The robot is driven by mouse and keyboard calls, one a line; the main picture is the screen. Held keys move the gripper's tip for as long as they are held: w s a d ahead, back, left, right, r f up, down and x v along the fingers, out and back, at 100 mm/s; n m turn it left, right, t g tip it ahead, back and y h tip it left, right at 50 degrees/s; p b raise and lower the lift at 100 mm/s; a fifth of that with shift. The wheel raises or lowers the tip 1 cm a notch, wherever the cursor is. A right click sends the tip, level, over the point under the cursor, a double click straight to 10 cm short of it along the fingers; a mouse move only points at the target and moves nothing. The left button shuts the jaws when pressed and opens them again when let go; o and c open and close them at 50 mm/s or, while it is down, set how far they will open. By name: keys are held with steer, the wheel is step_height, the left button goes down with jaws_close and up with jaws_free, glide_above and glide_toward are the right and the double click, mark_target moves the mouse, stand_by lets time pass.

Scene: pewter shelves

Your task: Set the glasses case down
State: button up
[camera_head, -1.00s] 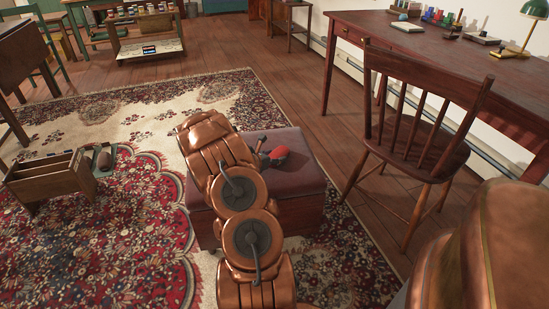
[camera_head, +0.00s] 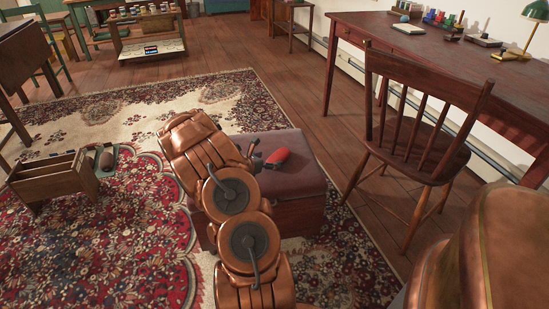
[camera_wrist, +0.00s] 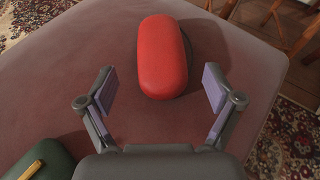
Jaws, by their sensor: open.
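The red glasses case (camera_wrist: 162,57) lies flat on the mauve padded top of a low chest (camera_head: 308,178). It also shows in the head view (camera_head: 278,159), at the right of my gripper (camera_head: 256,159). In the wrist view my gripper (camera_wrist: 158,90) is open, one purple-padded finger on each side of the near end of the case. Gaps show between both pads and the case, and nothing is held. My arm hides the left part of the chest in the head view.
A dark green object (camera_wrist: 42,160) with a gold piece lies on the padded top, lower left in the wrist view. A wooden chair (camera_head: 425,125) and desk (camera_head: 440,70) stand at right. A wooden caddy (camera_head: 52,180) sits on the rug at left.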

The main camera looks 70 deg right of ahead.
steer(key=p+v, duration=0.1)
steer(key=v, duration=0.6)
steer(key=shift+a+r, duration=0.1)
steer(key=shift+a, duration=0.15)
steer(key=shift+r, duration=0.2)
steer(key=s+a+r+m+g+y, duration=0.1)
steer(key=s+a+r+m, duration=0.2)
steer(key=a+r+m, duration=0.3)
steer(key=s+a+r+m+g+y, duration=0.15)
steer(key=a+r+m, duration=0.25)
steer(key=a+r, duration=0.45)
steer(key=s+a+m+t+y, duration=0.1)
steer(key=s+a+y, duration=0.2)
steer(key=a, duration=1)
steer(key=s+a+r+m+y, duration=0.1)
steer(key=s+a+y, duration=0.3)
steer(key=a, duration=0.9)
steer(key=s+a+r+m+t+y, duration=0.1)
steer(key=s+a+m+y, duration=0.2)
steer(key=a, duration=1.1)
steer(key=shift+s+t, duration=0.35)
steer(key=shift+s, duration=0.55)
steer(key=shift+r+y, duration=0.2)
steer(key=shift+y, duration=0.05)
